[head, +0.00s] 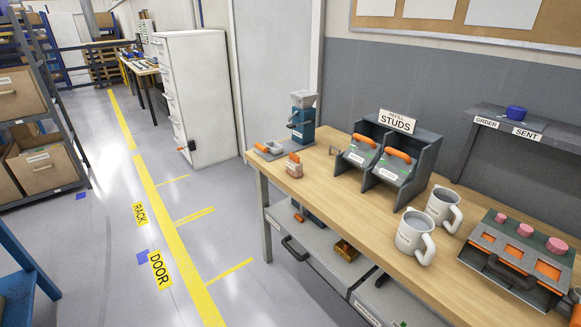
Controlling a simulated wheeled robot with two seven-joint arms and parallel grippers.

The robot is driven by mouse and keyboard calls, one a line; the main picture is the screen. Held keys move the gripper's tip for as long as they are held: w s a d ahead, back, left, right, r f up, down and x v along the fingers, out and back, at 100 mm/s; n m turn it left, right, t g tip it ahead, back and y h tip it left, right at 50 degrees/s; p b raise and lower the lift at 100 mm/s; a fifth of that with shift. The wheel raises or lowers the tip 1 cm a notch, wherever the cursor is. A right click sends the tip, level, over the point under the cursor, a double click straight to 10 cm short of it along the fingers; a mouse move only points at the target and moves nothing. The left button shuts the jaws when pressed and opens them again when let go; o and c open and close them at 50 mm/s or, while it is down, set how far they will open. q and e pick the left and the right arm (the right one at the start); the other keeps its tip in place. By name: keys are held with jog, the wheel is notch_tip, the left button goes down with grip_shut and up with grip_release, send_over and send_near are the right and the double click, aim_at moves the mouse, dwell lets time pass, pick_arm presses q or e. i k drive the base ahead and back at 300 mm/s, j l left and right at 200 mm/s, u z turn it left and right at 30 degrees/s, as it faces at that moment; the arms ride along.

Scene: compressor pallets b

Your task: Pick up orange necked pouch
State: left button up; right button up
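A small pouch-like item (293,168) stands on the wooden workbench (325,205), near its far left end. It has a tan-pink body, a pale label and an orange top, and it best fits the orange necked pouch. It is small in the picture, so its neck is not clear. It stands apart from its neighbours. I cannot make out either of my grippers in the head view, and nothing touches the pouch.
Behind the pouch are a grey tray (268,150) and a blue-grey device (302,115). A studs bin (402,165), two mugs (411,236) (441,205) and an orange-slotted fixture (512,262) stand to the right. Open floor (215,215) lies left of the bench.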

aim_at(294, 167)
jog(key=i+j, duration=0.15)
jog(key=i, duration=0.25)
jog(key=i+j, duration=0.15)
jog(key=i, duration=0.3)
jog(key=i+j, duration=0.15)
jog(key=i, duration=0.25)
